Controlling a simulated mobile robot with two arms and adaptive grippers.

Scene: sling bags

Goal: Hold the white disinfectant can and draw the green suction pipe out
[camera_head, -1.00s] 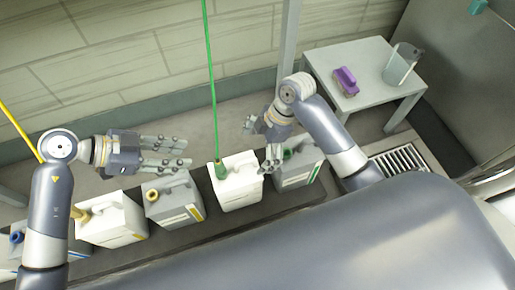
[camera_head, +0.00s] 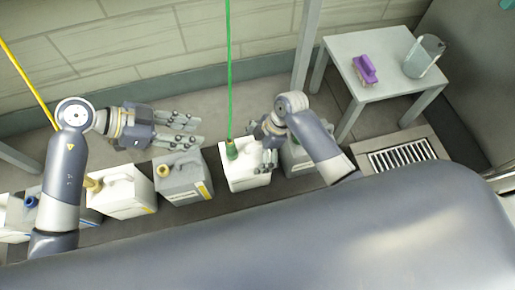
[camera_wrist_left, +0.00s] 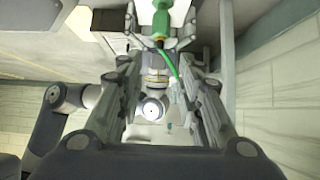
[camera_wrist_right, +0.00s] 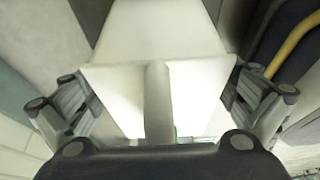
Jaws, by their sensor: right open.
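The white can (camera_head: 247,178) stands upright in the row of cans. The green suction pipe (camera_head: 229,80) rises from its green cap (camera_head: 232,152), which also shows in the left wrist view (camera_wrist_left: 161,18). My right gripper (camera_head: 259,150) is open over the can's right part. In the right wrist view the white can (camera_wrist_right: 155,50) and its handle lie between the spread fingers, with gaps visible. My left gripper (camera_head: 201,134) is open and empty, left of the pipe, its fingers pointing toward it. In the left wrist view the pipe passes between its fingers' far ends, apart from them.
A grey can (camera_head: 185,180) and a cream can (camera_head: 124,194) stand to the left; another grey can (camera_head: 300,158) stands right, partly hidden by my right arm. A yellow pipe (camera_head: 28,82) rises at far left. A side table (camera_head: 375,45) bears a purple brush (camera_head: 364,70) and a clear jug (camera_head: 424,57).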

